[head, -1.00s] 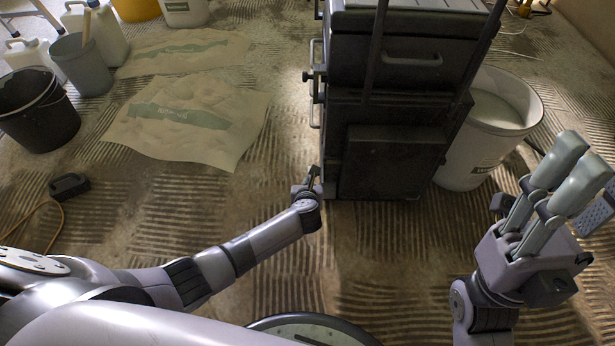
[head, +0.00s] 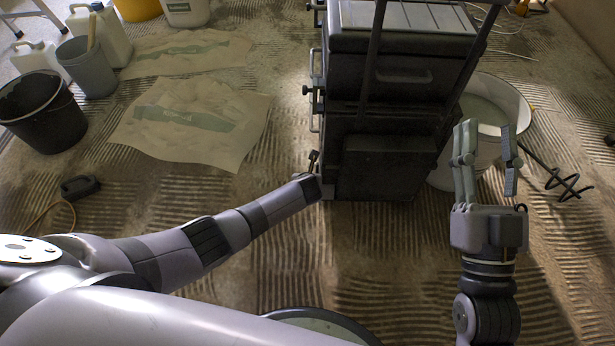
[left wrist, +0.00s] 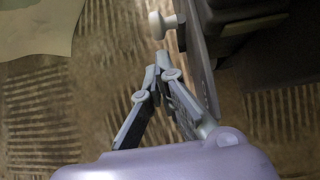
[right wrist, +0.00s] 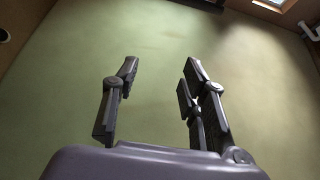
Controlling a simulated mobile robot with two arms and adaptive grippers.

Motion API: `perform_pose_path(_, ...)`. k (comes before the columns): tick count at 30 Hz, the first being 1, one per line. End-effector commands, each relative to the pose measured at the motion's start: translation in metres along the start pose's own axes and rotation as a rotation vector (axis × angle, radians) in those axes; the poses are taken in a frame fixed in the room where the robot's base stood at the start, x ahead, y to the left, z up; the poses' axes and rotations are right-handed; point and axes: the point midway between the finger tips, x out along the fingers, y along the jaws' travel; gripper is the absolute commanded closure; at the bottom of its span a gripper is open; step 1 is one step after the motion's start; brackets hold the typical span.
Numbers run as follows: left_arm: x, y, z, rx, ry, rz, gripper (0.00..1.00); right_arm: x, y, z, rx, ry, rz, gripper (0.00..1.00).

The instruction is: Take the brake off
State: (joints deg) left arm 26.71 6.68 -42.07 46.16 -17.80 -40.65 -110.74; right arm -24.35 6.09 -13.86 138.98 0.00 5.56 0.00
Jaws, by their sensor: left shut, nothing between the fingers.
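A dark wheeled tool-box stack (head: 378,130) with a tall handle frame stands in the middle of the head view. My left gripper (head: 313,162) is at its lower left corner, partly hidden by my wrist. In the left wrist view the left fingertips (left wrist: 157,70) are together and empty. A pale round knob (left wrist: 160,25) sticks out from the side just beyond them, apart from the fingers. I cannot tell whether it is the brake. No brake shows clearly in the head view. My right gripper (head: 488,140) is open, empty and raised to the right of the stack.
A white bucket (head: 510,100) stands behind my right gripper, with a dark twisted tool (head: 555,175) beside it. Paper sheets (head: 190,125), a black bucket (head: 42,112) and a grey bucket (head: 88,70) are at left.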

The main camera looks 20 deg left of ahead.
Motion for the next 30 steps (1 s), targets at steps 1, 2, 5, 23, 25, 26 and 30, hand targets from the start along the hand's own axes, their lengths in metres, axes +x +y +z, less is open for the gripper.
perform_pose_path(1, -0.002, -0.001, 0.004, 0.001, -0.002, 0.000, 1.00, 0.001, 0.001, 0.006, -0.002, -0.048, 0.002, 0.60)
perform_pose_path(2, -0.002, -0.001, 0.005, 0.001, -0.002, 0.000, 1.00, 0.000, 0.002, 0.011, -0.003, -0.075, 0.004, 0.60)
perform_pose_path(5, -0.001, 0.000, 0.008, 0.001, -0.002, 0.000, 1.00, -0.002, 0.004, 0.026, -0.007, -0.156, 0.008, 0.60)
perform_pose_path(23, 0.003, -0.001, 0.022, 0.000, -0.003, -0.001, 1.00, -0.016, 0.010, 0.067, -0.013, -0.389, 0.020, 0.60)
perform_pose_path(25, 0.003, -0.001, 0.022, 0.000, -0.003, -0.001, 1.00, -0.017, 0.010, 0.068, -0.013, -0.397, 0.020, 0.60)
perform_pose_path(26, 0.003, -0.001, 0.023, 0.000, -0.003, -0.001, 1.00, -0.017, 0.010, 0.069, -0.013, -0.400, 0.020, 0.60)
perform_pose_path(30, 0.003, -0.001, 0.023, 0.000, -0.002, -0.001, 1.00, -0.018, 0.010, 0.070, -0.013, -0.406, 0.021, 0.60)
